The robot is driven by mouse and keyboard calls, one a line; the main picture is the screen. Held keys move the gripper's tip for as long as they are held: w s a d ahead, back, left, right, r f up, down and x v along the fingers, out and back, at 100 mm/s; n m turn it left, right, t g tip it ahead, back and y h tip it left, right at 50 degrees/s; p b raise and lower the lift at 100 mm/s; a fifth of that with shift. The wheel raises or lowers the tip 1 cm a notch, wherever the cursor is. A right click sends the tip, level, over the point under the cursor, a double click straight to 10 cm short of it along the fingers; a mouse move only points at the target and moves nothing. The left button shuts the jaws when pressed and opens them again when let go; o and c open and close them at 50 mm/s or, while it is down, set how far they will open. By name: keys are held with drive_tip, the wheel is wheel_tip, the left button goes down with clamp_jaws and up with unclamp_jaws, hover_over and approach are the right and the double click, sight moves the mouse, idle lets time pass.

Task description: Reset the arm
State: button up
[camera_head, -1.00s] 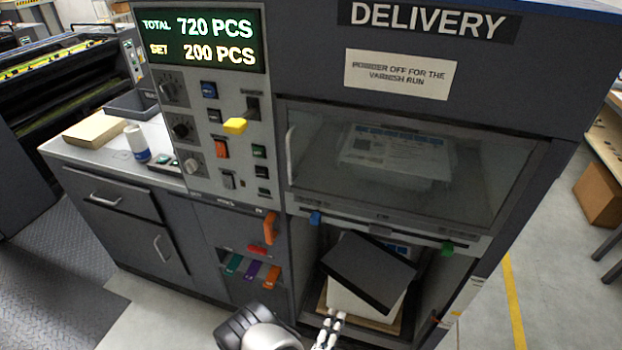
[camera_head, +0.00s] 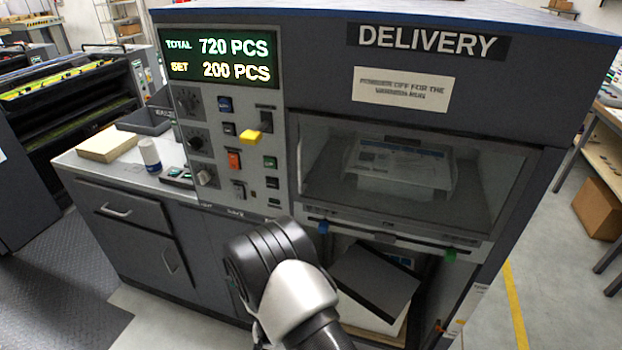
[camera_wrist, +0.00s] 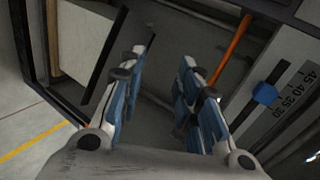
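My gripper (camera_wrist: 163,72) shows in the wrist view with its two blue-padded fingers spread apart and nothing between them. It hangs in front of the delivery unit. In the head view my arm's grey and white links cover the lower middle, and the gripper itself is hidden. The delivery unit (camera_head: 420,77) stands ahead with a lit counter display (camera_head: 221,58) reading total 720 and set 200. Its window door (camera_head: 320,158) is closed over a paper stack.
A white box with a tilted black lid (camera_head: 375,279) sits in the lower bay. A blue scale slider (camera_wrist: 265,94) and an orange rod (camera_wrist: 231,50) are close to my gripper.

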wheel_tip(320, 180, up, 15)
drive_tip(key=w+a+n+g+y, duration=0.2)
drive_tip(key=n+y, duration=0.2)
drive_tip(key=n, duration=0.1)
drive_tip(key=s+d+r+n+g+y, duration=0.15)
drive_tip(key=s+r+n, duration=0.35)
drive_tip(key=r, duration=0.6)
drive_tip(key=s+d+r+n+g, duration=0.1)
drive_tip(key=s+d+r+n, duration=0.2)
drive_tip(key=s, duration=0.6)
drive_tip(key=s+d+r+n+g+h, duration=0.1)
drive_tip(key=s+d+r+n, duration=0.2)
drive_tip(key=s+d, duration=0.4)
drive_tip(key=s+d+r+n+g, duration=0.1)
drive_tip(key=s+d+r+n, duration=0.2)
drive_tip(key=s, duration=0.9)
drive_tip(key=shift+s+d+n+g+h, duration=0.25)
drive_tip(key=shift+d+n+g+h, duration=0.1)
drive_tip(key=shift+d+n, duration=0.7)
drive_tip(key=shift+d+r, duration=0.1)
drive_tip(key=shift+d, duration=0.05)
